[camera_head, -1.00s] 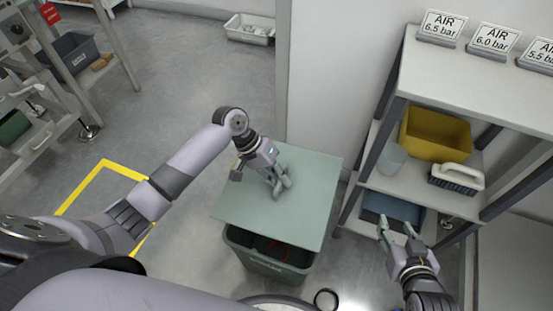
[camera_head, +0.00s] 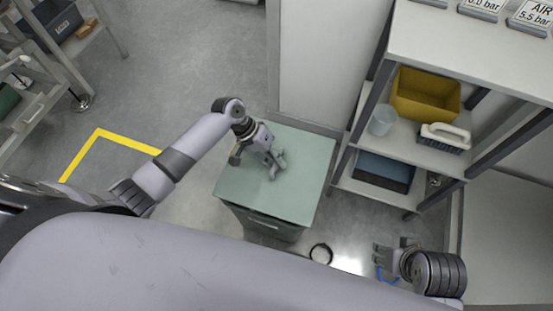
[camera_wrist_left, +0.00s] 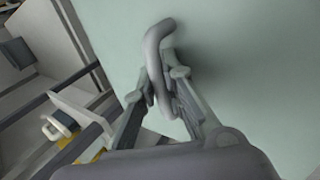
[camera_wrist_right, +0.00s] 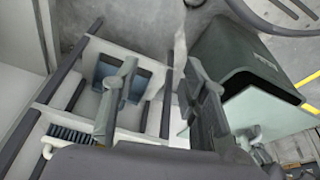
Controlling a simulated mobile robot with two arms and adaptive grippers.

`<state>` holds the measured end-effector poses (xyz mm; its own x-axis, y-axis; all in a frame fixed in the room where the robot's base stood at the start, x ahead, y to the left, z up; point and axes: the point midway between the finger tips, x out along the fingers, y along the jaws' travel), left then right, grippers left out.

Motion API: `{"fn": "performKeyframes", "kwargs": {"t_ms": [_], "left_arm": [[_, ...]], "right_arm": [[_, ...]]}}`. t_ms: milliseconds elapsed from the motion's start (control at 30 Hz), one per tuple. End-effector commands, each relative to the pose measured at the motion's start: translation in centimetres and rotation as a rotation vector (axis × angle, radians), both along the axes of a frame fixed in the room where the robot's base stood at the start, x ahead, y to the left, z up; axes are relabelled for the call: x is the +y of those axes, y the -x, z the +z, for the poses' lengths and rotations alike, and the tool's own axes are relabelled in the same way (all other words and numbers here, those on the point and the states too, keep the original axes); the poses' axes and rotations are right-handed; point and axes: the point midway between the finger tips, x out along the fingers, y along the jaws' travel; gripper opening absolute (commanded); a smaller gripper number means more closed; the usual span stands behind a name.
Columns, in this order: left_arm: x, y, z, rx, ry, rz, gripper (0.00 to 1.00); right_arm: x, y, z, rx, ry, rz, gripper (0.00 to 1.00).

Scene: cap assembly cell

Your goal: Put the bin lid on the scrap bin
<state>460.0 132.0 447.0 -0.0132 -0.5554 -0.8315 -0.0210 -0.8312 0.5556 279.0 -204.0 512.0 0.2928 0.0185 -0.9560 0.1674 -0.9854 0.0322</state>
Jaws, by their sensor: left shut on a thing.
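The bin lid (camera_head: 300,185) is a flat, pale green square plate over the scrap bin (camera_head: 262,224). The bin is darker green, with only its front side showing below the lid's near edge in the head view. My left gripper (camera_head: 274,168) is shut on the lid's grey bent handle, seen close up in the left wrist view (camera_wrist_left: 157,65). In the right wrist view, a dark band shows between lid (camera_wrist_right: 268,108) and bin front (camera_wrist_right: 235,50); I cannot tell whether the lid rests fully on the rim. My right gripper (camera_head: 382,254) is open and empty, right of the bin.
A shelf unit (camera_head: 455,45) stands right of the bin with a yellow bin (camera_head: 425,98), a cup (camera_head: 382,121), a brush (camera_head: 445,137) and a blue bin (camera_head: 383,171). A black ring (camera_head: 321,253) lies on the floor near the bin. Floor left of the bin is clear.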

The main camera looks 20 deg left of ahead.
Motion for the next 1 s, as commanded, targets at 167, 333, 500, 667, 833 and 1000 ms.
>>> {"fn": "performKeyframes", "kwargs": {"t_ms": [167,333,500,667,833,1000], "left_arm": [[0.0,-0.1,-1.0,-0.001,0.001,0.001,0.00],[0.0,0.0,-1.3,-0.001,0.001,0.001,0.00],[0.0,0.0,-1.8,-0.001,0.001,0.001,0.00],[0.0,0.0,-2.2,-0.001,0.001,0.001,0.00],[0.0,0.0,-2.6,-0.001,0.000,0.001,0.00],[0.0,0.0,-3.0,-0.001,0.000,0.001,0.00]], "right_arm": [[-0.1,0.6,1.5,-0.013,-0.001,-0.001,0.40],[0.2,-0.4,2.1,-0.068,-0.011,0.003,0.40],[0.7,-2.2,2.3,-0.146,-0.028,0.009,0.40],[1.2,-3.7,2.6,-0.220,-0.042,0.015,0.40],[1.7,-5.3,3.0,-0.296,-0.060,0.021,0.40],[2.2,-6.8,3.5,-0.373,-0.076,0.027,0.40]]}}
